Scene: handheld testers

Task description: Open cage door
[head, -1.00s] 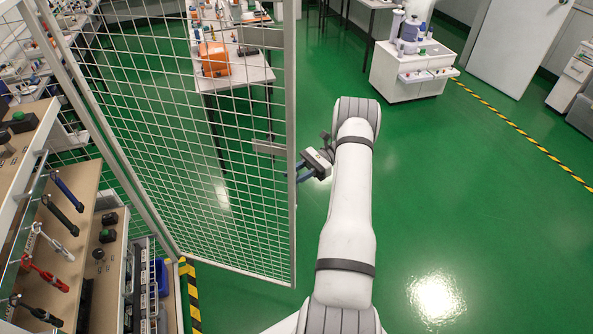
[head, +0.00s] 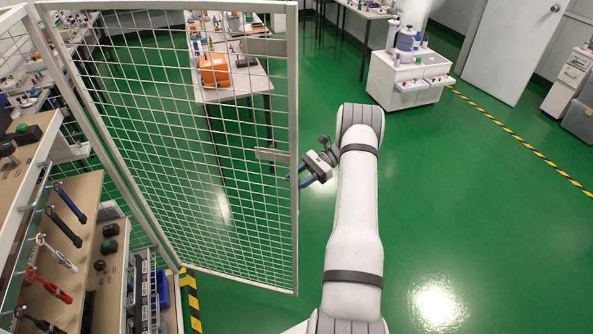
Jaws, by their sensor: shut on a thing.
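The cage door (head: 293,230) is a grey-framed wire mesh panel that stands swung out from the cage frame at the left. My gripper (head: 303,178) is at the door's free right edge, about midway up. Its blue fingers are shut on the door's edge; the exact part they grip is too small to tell. A grey plate (head: 272,155) sits on the door near the gripper.
A workbench with an orange device (head: 213,69) is beyond the door. A white cabinet (head: 408,88) stands at the back right. Green floor (head: 470,230) is clear on the right.

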